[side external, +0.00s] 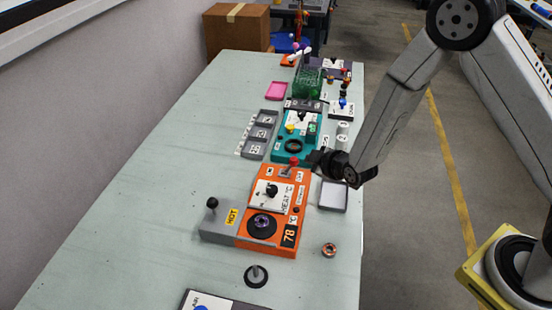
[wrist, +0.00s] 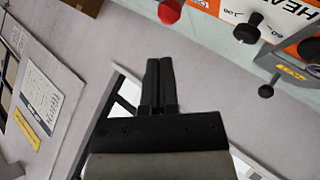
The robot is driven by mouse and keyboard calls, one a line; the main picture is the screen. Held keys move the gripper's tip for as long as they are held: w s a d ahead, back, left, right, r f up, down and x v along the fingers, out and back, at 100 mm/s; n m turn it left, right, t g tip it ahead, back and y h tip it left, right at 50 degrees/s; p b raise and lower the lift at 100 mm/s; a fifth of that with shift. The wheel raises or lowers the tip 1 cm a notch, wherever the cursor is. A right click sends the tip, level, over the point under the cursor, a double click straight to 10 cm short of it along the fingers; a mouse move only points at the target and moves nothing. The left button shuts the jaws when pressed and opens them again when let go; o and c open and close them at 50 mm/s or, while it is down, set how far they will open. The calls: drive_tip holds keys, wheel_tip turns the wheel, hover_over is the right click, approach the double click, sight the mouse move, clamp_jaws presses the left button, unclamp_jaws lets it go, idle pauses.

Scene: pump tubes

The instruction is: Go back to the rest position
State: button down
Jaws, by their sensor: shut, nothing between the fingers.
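My gripper (side external: 318,159) is above the table near the top right corner of the orange heater station (side external: 270,207), close to a red-knobbed lever (side external: 294,162). In the wrist view its two dark fingers (wrist: 159,84) are together with nothing between them. The red knob (wrist: 169,11) shows at the top edge of the wrist view, apart from the fingers. The heater station, with its black knob (wrist: 248,28) and "HEAT" label, is at the upper right there.
A white-lined tray (side external: 333,196) lies just below my gripper. Beyond it are a teal station (side external: 293,138), a grey compartment tray (side external: 260,136) and a pink tray (side external: 276,91). A small ring (side external: 329,250) lies near the front right. The left side of the table is clear.

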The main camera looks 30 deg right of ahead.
drive_tip(key=s+d+r+m+g, duration=0.3)
drive_tip(key=s+r+m+g, duration=0.1)
drive_tip(key=s, duration=0.6)
drive_tip(key=s+d+r+m+g, duration=0.4)
drive_tip(key=s+r+g, duration=0.1)
drive_tip(key=s, duration=0.4)
drive_tip(key=shift+s+r+m, duration=0.4)
drive_tip(key=shift+r, duration=0.35)
